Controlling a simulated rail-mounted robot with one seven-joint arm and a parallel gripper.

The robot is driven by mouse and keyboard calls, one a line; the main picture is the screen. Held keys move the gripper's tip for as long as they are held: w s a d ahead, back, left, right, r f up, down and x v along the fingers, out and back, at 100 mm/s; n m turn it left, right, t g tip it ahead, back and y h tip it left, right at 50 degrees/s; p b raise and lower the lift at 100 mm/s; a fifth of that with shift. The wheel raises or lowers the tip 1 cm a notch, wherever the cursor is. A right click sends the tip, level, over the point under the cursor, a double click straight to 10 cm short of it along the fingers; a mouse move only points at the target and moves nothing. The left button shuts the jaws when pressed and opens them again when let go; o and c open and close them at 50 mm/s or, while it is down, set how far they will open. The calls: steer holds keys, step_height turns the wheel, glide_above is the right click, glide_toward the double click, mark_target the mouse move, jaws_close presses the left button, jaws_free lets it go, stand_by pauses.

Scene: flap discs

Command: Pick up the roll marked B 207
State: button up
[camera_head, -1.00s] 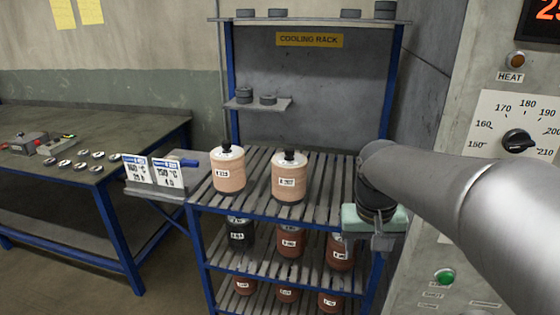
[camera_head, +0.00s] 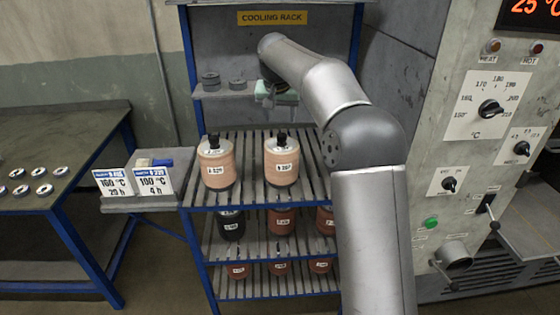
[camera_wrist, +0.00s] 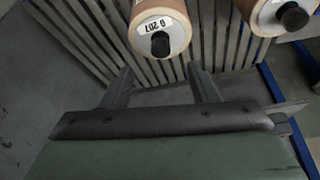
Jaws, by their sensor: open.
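The roll marked B 207 (camera_head: 282,163) is a pinkish-tan cylinder with a white top and black knob. It stands upright on the slatted shelf of the cooling rack, right of a similar roll (camera_head: 217,166). In the wrist view B 207 (camera_wrist: 160,25) shows its label and black knob at the top middle, beyond my fingertips. My gripper (camera_head: 269,103) is above and behind it in the head view, apart from it. In the wrist view my gripper (camera_wrist: 158,82) is open, with nothing between its fingers. The neighbouring roll (camera_wrist: 275,16) is at the upper right there.
The cooling rack's blue posts (camera_head: 193,75) and a small side shelf (camera_head: 228,92) with dark discs stand near my gripper. Lower shelves hold several darker rolls (camera_head: 281,221). Two sign cards (camera_head: 133,183) stand left. A control panel (camera_head: 480,120) is at right.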

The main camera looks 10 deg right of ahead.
mark_target(281, 135)
steer(key=p+x, duration=0.1)
steer(key=x, duration=0.5)
steer(key=shift+r, duration=0.1)
steer(key=p+x, duration=0.1)
steer(key=x, duration=0.1)
steer(key=p+x, duration=0.1)
steer(key=x, duration=0.1)
steer(key=shift+w+d+p, duration=0.2)
steer(key=shift+w+p, duration=0.15)
steer(key=shift+w, duration=0.1)
steer(key=shift+w+f, duration=0.1)
steer(key=shift+f, duration=0.35)
jaws_close()
steer(key=shift+w+r, duration=0.1)
steer(key=shift+r, duration=0.15)
